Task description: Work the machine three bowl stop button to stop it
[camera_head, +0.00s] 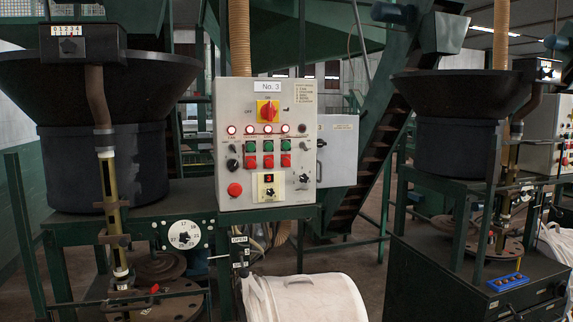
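The control panel marked "No. 3" (265,200) stands upright in the middle of the view, facing me. A row of green buttons (268,146) sits above a row of red buttons, with a left red button (250,162), a middle red button (268,161) and a right red button (286,160). The labels by them are too small to read, so I cannot tell which one is for the bowl. Several indicator lamps (250,129) above glow reddish white. Neither of my grippers is in view.
A red-yellow rotary switch (268,110), a round red button (235,189) and a small red display (269,180) share the panel. A black bowl (75,90) stands left, another machine (455,130) right.

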